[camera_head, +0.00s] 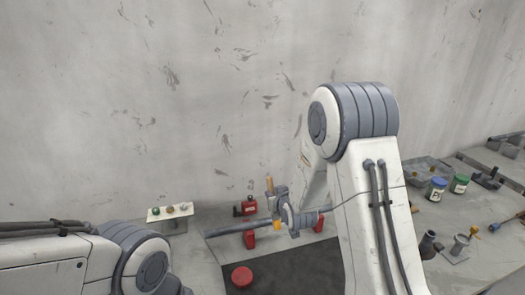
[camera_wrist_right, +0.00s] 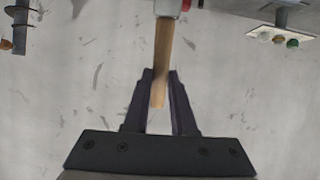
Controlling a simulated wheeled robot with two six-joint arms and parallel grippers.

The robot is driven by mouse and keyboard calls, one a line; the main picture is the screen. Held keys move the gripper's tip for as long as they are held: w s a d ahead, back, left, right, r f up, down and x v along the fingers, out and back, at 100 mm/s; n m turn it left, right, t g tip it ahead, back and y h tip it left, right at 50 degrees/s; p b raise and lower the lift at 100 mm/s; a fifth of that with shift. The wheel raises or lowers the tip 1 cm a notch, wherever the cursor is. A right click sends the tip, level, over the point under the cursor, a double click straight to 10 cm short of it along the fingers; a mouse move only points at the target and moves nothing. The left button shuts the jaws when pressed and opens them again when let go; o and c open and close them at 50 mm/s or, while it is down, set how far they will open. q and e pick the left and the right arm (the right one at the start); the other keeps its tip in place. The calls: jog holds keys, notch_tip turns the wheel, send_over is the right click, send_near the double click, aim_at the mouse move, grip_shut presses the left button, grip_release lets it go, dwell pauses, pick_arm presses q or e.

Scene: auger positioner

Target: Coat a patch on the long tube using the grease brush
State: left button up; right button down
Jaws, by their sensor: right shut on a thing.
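The long grey tube (camera_head: 228,229) lies roughly level in red supports (camera_head: 249,240), in the middle of the head view. My right gripper (camera_head: 272,191) is just above and in front of the tube. It is shut on the wooden handle (camera_head: 268,182) of the grease brush, which is held upright. A yellow-orange tip (camera_head: 277,224) shows low at the tube; I cannot tell whether it touches. In the right wrist view, the two dark fingers (camera_wrist_right: 159,95) close on the wooden handle (camera_wrist_right: 163,60); its head is cut off at the top. My left gripper is out of view.
A white panel with several coloured knobs (camera_head: 160,216) stands at the left. My right arm hides the middle right.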

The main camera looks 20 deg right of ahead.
jog(key=w+d+r+t+p, duration=0.2)
jog(key=w+d+r+p, duration=0.3)
jog(key=w+r, duration=0.25)
pick_arm(q)
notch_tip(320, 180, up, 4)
jog(key=b, duration=0.3)
pick_arm(e)
jog(key=shift+m, duration=0.3)
jog(key=f, duration=0.2)
jog(key=w+f, duration=0.1)
jog(key=f, duration=0.2)
jog(key=shift+w+a+f, duration=0.1)
jog(key=shift+a+f, duration=0.05)
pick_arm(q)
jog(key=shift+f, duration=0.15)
